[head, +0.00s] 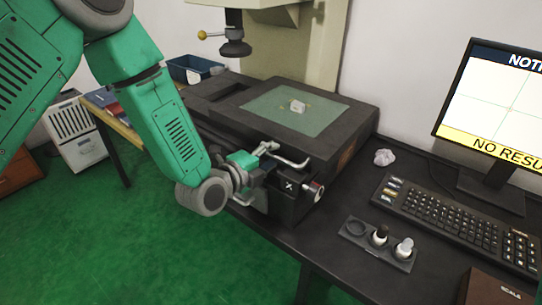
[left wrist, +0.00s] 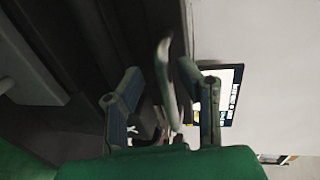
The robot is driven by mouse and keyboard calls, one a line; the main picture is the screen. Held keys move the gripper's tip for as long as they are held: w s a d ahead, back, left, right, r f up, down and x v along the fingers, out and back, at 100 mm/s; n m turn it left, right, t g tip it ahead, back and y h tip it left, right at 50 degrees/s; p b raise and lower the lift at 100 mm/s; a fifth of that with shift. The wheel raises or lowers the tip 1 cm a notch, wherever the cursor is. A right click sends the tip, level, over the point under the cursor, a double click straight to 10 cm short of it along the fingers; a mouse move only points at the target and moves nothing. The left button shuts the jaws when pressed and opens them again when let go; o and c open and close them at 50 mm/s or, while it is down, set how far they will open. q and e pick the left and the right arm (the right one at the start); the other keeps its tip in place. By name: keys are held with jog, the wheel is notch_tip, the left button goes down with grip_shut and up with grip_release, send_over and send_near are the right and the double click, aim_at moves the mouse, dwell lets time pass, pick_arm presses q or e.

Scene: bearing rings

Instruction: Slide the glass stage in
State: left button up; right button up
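The glass stage (head: 290,112) is a pale green pane in a dark frame on the measuring machine, with a small light metal part (head: 297,106) lying on it. A curved metal handle (head: 288,160) sticks out at the stage's front edge. My left gripper (head: 262,162) is at this handle. In the left wrist view the two fingers (left wrist: 168,92) stand apart, with the pale handle (left wrist: 164,70) between them; I see no clear contact on both sides. My right gripper is in neither view.
The machine's column and lens (head: 235,47) stand behind the stage. A knob (head: 313,191) sits on the front right. A keyboard (head: 455,220), monitor (head: 500,105), crumpled paper (head: 384,157) and small holder (head: 378,243) are to the right. A blue bin (head: 194,69) is behind left.

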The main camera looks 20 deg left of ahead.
pick_arm(q)
jog(key=shift+d+r, duration=0.15)
jog(key=shift+d, duration=0.55)
grip_shut()
jog(key=shift+d, duration=0.35)
jog(key=shift+w+a, duration=0.1)
jog(key=shift+a, duration=0.45)
jog(key=w+a, duration=0.2)
jog(key=a, duration=0.5)
jog(key=w+a+b, duration=0.1)
jog(key=w+a, duration=0.2)
jog(key=a, duration=0.4)
jog(key=w+a+b, duration=0.1)
jog(key=w+a, duration=0.1)
jog(key=a, duration=0.5)
jog(key=shift+w+a+f, duration=0.2)
jog(key=shift+w, duration=0.05)
jog(key=shift+w+a, duration=0.15)
jog(key=shift+a, duration=0.3)
jog(key=shift+r, duration=0.1)
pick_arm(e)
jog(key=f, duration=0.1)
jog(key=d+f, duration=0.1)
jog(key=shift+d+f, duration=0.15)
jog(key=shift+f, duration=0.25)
pick_arm(q)
jog(key=shift+a, duration=0.1)
